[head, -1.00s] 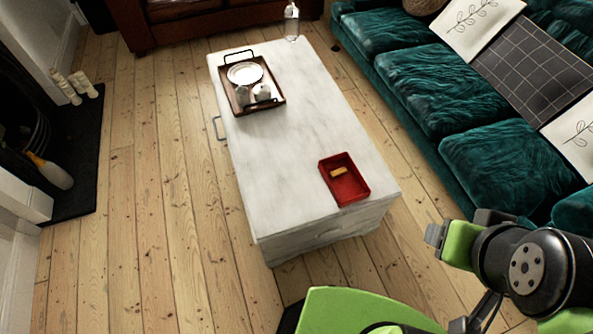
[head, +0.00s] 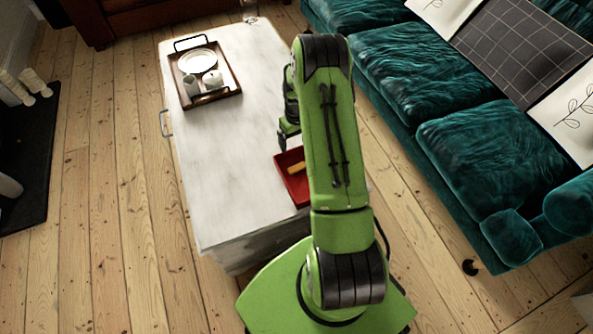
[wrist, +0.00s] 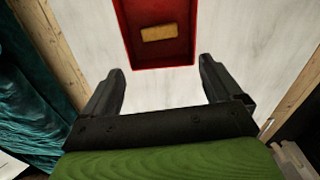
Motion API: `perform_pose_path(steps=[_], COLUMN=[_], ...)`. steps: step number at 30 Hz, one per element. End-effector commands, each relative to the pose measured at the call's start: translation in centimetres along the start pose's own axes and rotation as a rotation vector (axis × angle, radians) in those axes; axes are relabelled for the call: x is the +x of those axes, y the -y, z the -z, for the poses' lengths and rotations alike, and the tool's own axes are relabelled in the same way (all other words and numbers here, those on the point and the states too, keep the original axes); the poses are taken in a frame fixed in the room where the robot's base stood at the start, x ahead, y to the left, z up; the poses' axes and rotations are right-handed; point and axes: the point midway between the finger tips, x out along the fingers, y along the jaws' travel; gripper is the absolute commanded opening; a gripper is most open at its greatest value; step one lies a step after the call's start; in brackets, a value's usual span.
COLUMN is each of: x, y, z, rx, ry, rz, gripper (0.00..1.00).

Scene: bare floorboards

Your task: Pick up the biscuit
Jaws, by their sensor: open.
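The biscuit (head: 296,168) is a small tan bar lying in a red tray (head: 287,160) on the white chest-like table. In the wrist view the biscuit (wrist: 159,32) lies flat inside the red tray (wrist: 124,20), near the top of the picture. My gripper (wrist: 160,72) is open and empty, its two dark fingers spread apart over the white tabletop. The tray and biscuit show beyond the fingertips, not between them. In the head view my green arm reaches over the table and hides the right part of the tray; my gripper (head: 287,140) shows only partly there.
A wooden tray (head: 236,92) with a plate (head: 198,62) and small pots stands at the far end of the white table (head: 215,190). A teal sofa (head: 450,150) runs along the right. Bare floorboards are clear on the left.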

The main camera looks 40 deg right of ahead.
Motion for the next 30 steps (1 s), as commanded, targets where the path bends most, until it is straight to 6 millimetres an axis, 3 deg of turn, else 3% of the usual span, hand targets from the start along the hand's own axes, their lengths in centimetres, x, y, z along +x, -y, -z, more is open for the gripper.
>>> perform_pose_path(steps=[3,10,17,24,30], x=[3.2,8.6,10.8,15.0,14.8], y=[0.1,0.1,0.0,0.0,-0.1], z=[-0.2,-0.1,-0.1,0.1,0.1], rx=[0.000,0.001,0.001,0.000,0.000], ry=[0.006,0.004,0.002,0.004,0.002], rz=[0.002,0.002,0.001,0.002,0.001], gripper=[0.93,0.93,0.93,0.93,0.93])
